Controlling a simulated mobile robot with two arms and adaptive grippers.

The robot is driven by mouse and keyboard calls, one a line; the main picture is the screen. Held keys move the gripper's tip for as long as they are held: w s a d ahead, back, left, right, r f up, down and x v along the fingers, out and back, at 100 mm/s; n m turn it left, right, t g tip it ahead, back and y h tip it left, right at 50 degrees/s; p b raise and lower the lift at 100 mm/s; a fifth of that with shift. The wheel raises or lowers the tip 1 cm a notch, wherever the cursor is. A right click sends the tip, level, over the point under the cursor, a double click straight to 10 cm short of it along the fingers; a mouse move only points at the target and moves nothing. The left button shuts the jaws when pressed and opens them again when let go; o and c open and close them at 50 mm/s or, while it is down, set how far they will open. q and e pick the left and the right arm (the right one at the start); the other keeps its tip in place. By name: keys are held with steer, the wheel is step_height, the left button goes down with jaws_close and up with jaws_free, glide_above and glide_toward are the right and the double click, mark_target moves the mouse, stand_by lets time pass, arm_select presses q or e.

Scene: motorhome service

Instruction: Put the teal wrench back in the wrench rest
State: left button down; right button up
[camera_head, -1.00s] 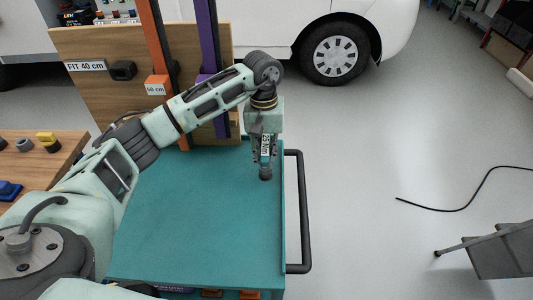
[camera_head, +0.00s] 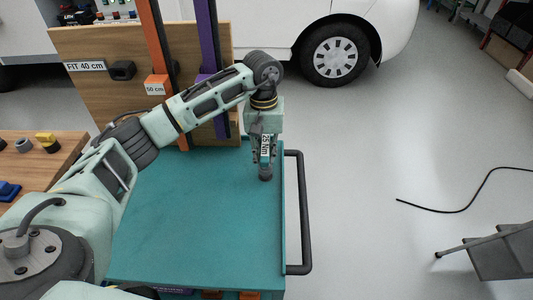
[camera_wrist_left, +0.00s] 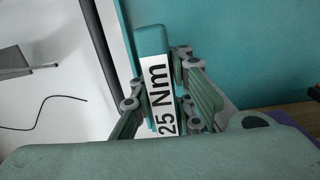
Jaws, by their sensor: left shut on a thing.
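My left gripper (camera_head: 265,157) is above the right part of the teal cart top, near its black side handle. It is shut on the teal wrench (camera_wrist_left: 151,39), which carries a white label reading "25 Nm". In the head view the wrench (camera_head: 265,147) hangs between the fingers, with a dark round end at the bottom. In the left wrist view the gripper's fingers (camera_wrist_left: 163,103) close on both sides of the labelled part. I cannot tell whether the dark end touches the cart top. I cannot make out the wrench rest in these frames. My right gripper is not in view.
The teal cart top (camera_head: 200,220) is mostly bare, with a black handle (camera_head: 303,210) on its right. A wooden board (camera_head: 90,45) with an orange upright (camera_head: 157,45) and a purple upright (camera_head: 209,40) stands behind. A wooden table (camera_head: 50,165) is at left.

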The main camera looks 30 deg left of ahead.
arm_select(q)
steer(key=shift+f, duration=0.15)
steer(key=shift+f+b, duration=0.95)
steer(key=shift+f, duration=0.05)
steer(key=c, duration=1.5)
jaws_free()
